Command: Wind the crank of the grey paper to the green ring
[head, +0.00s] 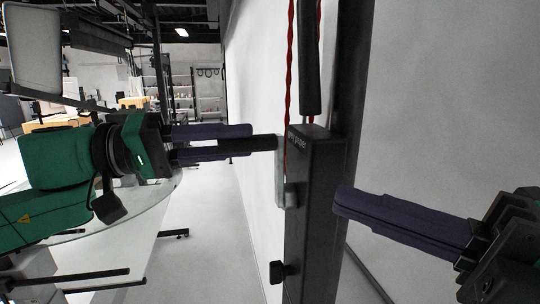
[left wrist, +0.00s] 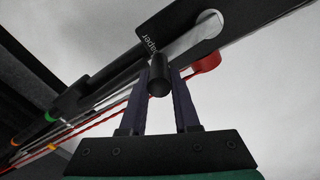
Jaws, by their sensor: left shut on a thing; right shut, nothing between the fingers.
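The black crank housing (head: 318,215), lettered with a word ending in "paper", stands upright in the middle of the head view. A grey crank arm (head: 280,172) is on its left side, with a black handle (head: 262,143) pointing left. My left gripper (head: 250,141) is shut on this handle; the left wrist view shows the handle (left wrist: 158,75) between its fingers (left wrist: 162,82). A green ring (left wrist: 51,117) is around a thin rod at the left of the left wrist view. My right gripper (head: 342,200) is shut and empty, its tips beside the housing's right side.
A black tube (head: 309,60) and a twisted red cord (head: 290,70) rise above the housing. A black knob (head: 278,271) sticks out low on its left. A red end piece (left wrist: 206,63) and an orange ring (left wrist: 14,142) show in the left wrist view. A glass table (head: 120,217) is at left.

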